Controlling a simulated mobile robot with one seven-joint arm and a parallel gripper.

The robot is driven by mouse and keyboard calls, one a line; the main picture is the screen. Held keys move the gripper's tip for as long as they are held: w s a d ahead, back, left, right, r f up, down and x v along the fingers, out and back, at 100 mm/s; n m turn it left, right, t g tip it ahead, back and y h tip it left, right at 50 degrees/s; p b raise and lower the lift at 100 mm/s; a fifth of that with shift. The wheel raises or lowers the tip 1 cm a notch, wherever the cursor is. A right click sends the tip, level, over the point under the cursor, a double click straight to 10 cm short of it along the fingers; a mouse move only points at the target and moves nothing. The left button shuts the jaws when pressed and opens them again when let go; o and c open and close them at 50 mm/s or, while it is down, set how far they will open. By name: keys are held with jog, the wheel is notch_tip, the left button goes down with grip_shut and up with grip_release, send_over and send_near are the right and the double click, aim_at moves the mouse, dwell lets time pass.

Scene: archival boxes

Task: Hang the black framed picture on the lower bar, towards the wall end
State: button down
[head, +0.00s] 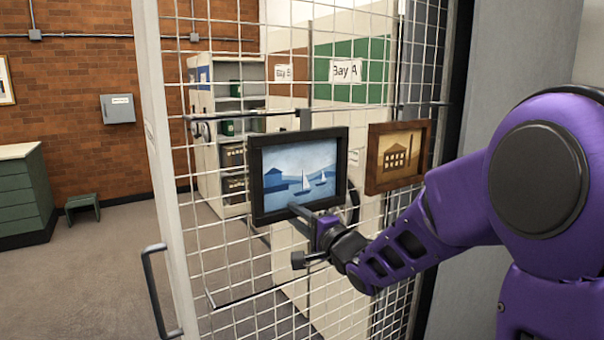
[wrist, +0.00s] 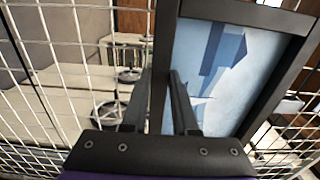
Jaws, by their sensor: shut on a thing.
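The black framed picture (head: 257,180), a blue scene with white sailboats, is upright in front of the mesh panel (head: 230,255). My gripper (head: 300,209) is shut on its lower frame edge in the head view. In the wrist view my gripper (wrist: 160,95) has one finger on each side of a frame bar of the black framed picture (wrist: 163,50). A dark hanger at the picture's top meets the upper bar (head: 260,113); I cannot tell whether it bears on it. The lower bar (head: 245,294) crosses the mesh below, partly hidden by my arm.
A brown framed picture (head: 372,188) hangs from the upper bar to the right, close to my arm. The panel's white edge post (head: 160,150) and black handle (head: 155,290) are at left. Shelving (head: 220,130) stands behind the mesh. The visible lower bar is bare.

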aim_at(289, 197)
jog(key=shift+r+p, duration=1.65)
jog(key=shift+r, duration=0.05)
jog(key=shift+s, duration=0.1)
jog(key=v, duration=0.8)
jog(key=shift+s+d+p, duration=0.3)
jog(key=shift+p, duration=0.15)
